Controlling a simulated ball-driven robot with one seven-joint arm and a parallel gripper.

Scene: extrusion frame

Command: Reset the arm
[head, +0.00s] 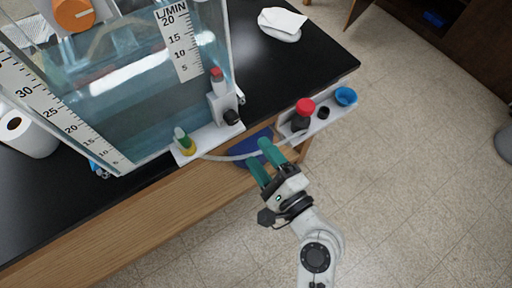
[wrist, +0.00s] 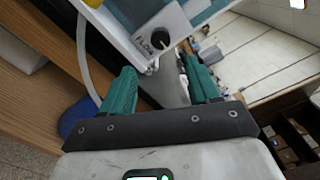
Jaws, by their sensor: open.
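My gripper (head: 262,160) has two green fingers and is open and empty in the head view. It is in front of the bench edge, near a blue object (head: 250,147) at the wooden front. In the wrist view the fingers of my gripper (wrist: 160,88) stand well apart with nothing held between them. My white arm reaches up from the bottom of the head view.
A clear water tank (head: 130,90) with scales stands on the black bench (head: 275,65). A small white shelf (head: 322,122) holds a red-capped bottle (head: 304,112) and a blue cup (head: 346,96). A pale hose (head: 225,157) curves close to my fingers. Open floor lies right.

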